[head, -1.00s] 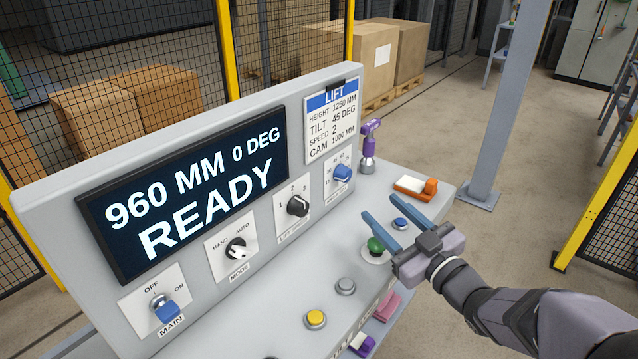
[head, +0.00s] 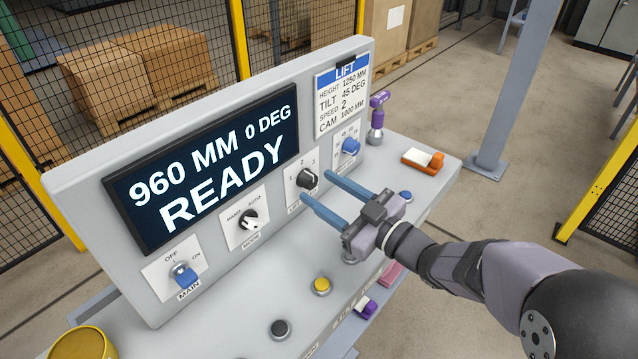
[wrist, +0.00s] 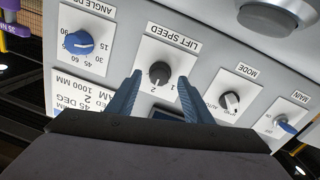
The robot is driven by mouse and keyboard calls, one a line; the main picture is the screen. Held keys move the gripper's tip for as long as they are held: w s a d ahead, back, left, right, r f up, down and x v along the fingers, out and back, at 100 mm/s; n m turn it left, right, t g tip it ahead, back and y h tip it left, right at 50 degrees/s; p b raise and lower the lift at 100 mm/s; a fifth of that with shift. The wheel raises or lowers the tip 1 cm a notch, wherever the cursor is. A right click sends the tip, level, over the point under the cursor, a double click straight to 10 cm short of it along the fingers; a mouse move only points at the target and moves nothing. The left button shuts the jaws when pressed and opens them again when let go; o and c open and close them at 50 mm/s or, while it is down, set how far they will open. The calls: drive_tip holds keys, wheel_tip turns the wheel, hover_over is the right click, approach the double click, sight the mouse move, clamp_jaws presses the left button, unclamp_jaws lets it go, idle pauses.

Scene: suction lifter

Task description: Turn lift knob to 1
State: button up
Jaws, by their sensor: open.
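The lift speed knob (head: 307,179) is a black round knob on a white plate in the panel, with marks 1, 2 and 3 around it. In the wrist view the knob (wrist: 159,73) appears upside down between my fingertips, and its pointer seems to face the 2. My gripper (head: 316,186) is open, with its two blue fingers aimed at the panel, one to each side of the knob as seen. A gap to the knob seems to remain, but depth is hard to judge. The 3 mark is hidden in the wrist view.
The black mode knob (head: 248,220) is left of the lift knob, and the blue angle knob (head: 350,147) is right. The screen (head: 212,166) reads 960 MM, 0 DEG, READY. The card (head: 341,97) lists speed 2. A yellow button (head: 321,286) is on the desk below.

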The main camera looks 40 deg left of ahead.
drive_tip(key=shift+w+a, duration=0.1)
drive_tip(key=shift+a, duration=0.85)
drive_tip(key=c, duration=1.1)
drive_tip(key=shift+o, duration=0.2)
